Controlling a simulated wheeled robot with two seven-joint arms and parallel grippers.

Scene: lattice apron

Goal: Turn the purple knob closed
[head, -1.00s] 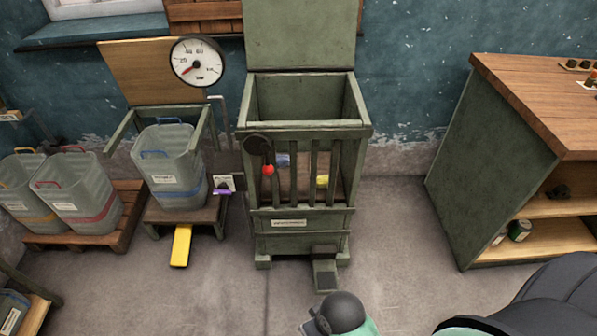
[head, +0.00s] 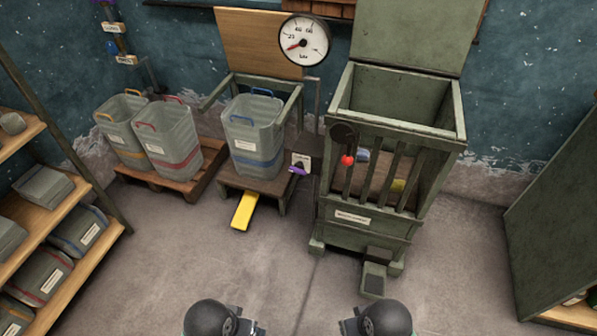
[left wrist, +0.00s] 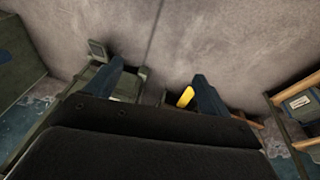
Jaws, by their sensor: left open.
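A small purple handle (head: 298,171) sits under a white label on the side of the scale stand, between the stand and the green slatted bin. Another purple piece (head: 103,2) shows at the top left edge on the wall pipe, above a label and mostly cut off. I cannot tell whether either is open or closed. My left gripper (left wrist: 160,84) is open and empty in the left wrist view, its two blue fingers apart over the floor, touching neither purple piece. My right gripper is not in view; only dark rounded arm parts show at the bottom of the head view.
The green slatted bin (head: 340,232) has a red ball-ended lever (head: 347,160) and a floor pedal (head: 374,280). A yellow pedal (head: 244,211) projects from the scale stand. Grey tubs stand on a pallet (head: 198,182). Shelves (head: 92,262) line the left. The middle floor is clear.

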